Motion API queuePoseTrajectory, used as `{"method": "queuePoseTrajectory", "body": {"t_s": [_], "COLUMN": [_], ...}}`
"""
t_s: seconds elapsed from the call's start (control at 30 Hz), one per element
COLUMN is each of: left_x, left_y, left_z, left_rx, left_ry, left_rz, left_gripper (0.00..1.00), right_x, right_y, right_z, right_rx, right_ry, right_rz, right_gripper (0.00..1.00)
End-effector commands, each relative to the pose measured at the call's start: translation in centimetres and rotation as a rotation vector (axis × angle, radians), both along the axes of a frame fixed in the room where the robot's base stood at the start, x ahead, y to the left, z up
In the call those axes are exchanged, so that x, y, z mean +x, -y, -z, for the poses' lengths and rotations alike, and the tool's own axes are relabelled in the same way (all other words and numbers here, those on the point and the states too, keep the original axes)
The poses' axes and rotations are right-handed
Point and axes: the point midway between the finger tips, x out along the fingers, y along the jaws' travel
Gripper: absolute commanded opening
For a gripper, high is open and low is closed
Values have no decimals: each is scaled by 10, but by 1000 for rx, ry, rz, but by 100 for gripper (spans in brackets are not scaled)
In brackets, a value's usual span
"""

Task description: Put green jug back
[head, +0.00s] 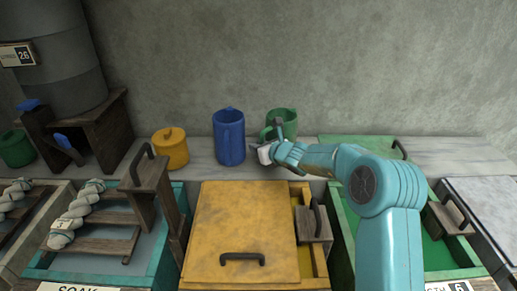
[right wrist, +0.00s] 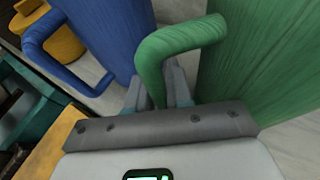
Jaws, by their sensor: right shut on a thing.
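The green jug (head: 287,121) stands upright at the back of the pale shelf, against the wall, just right of the blue jug (head: 229,137). My right gripper (head: 272,137) is at the green jug's handle, on its left front side. In the right wrist view the two fingers (right wrist: 160,88) are shut around the green handle (right wrist: 160,55), with the green jug's body (right wrist: 255,60) to the right. The blue jug also shows there (right wrist: 105,30), close by on the left. The jug's base is partly hidden behind my gripper. My left gripper is not in view.
A yellow lidded pot (head: 170,148) stands left of the blue jug. A yellow vat lid (head: 243,235) lies in front of the shelf. A wooden rack with twisted yarn (head: 85,215) is at the left. The shelf right of my arm (head: 455,155) is clear.

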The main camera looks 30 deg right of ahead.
Motion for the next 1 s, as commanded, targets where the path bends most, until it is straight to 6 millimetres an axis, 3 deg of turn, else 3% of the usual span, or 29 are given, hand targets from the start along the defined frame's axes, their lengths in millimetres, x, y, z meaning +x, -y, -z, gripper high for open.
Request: {"method": "queuePoseTrajectory", "body": {"t_s": [0.1, 0.13, 0.2, 0.57, 1.0], "left_x": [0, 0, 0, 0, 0], "left_y": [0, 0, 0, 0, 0], "left_z": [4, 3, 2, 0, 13], "left_rx": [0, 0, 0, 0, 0], "left_ry": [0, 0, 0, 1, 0], "left_rz": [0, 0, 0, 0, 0], "left_gripper": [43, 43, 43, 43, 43], "right_x": [0, 0, 0, -2, -87], "right_y": [0, 0, 0, 0, 4], "right_z": [1, 2, 2, -2, -36], "right_rx": [-3, 0, 0, 0, -2], "right_ry": [5, 0, 0, 0, 1], "right_rz": [-1, 0, 0, 0, 1], "right_gripper": [0, 27, 46, 46, 46]}}
